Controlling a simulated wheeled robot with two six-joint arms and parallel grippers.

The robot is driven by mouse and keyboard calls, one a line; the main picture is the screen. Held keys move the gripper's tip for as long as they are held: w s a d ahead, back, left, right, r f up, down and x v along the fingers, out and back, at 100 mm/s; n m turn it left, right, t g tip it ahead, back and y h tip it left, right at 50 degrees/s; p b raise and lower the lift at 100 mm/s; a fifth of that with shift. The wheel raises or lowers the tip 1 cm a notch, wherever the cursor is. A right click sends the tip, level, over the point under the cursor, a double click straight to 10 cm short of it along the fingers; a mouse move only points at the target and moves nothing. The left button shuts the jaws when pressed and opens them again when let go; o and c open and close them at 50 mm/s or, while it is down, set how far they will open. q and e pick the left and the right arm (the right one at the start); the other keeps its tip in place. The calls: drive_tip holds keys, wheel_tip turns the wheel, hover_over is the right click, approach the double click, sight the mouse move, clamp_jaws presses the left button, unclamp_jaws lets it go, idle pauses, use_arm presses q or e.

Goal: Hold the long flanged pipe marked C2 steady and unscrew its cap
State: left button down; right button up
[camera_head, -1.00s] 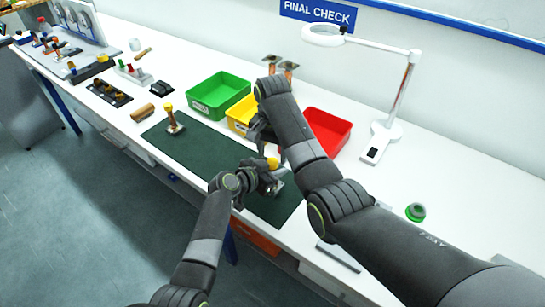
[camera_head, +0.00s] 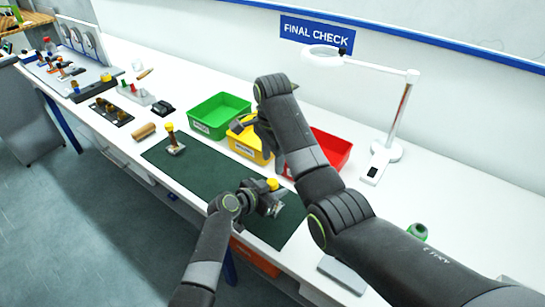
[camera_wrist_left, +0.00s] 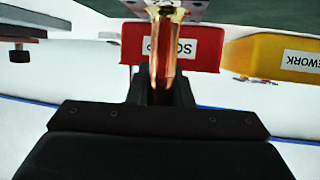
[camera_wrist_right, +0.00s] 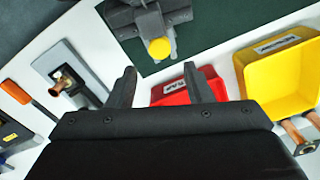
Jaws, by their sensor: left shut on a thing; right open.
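A copper pipe is held by my left gripper (camera_head: 264,200) over the front part of the green mat (camera_head: 215,182). Its shaft (camera_wrist_left: 163,50) shows between the shut fingers in the left wrist view. A yellow cap (camera_head: 272,184) sits on its upper end; it also shows in the right wrist view (camera_wrist_right: 160,48). Another yellow-capped pipe (camera_head: 174,141) stands upright on the mat's left part.
Green (camera_head: 219,114), yellow (camera_head: 245,150) and red (camera_head: 331,150) bins stand behind the mat. A white lamp (camera_head: 385,150) stands at the right. A grey plate (camera_head: 342,275) lies near the front edge, and a green round object (camera_head: 417,232) lies at the right.

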sight(273, 181)
wheel_tip(273, 181, down, 8)
drive_tip(key=shift+r, duration=0.1)
idle(0.4)
drive_tip(key=c, duration=1)
drive_tip(key=n, duration=0.6)
drive_tip(key=shift+n, duration=0.4)
drive_tip(key=o, duration=1.1)
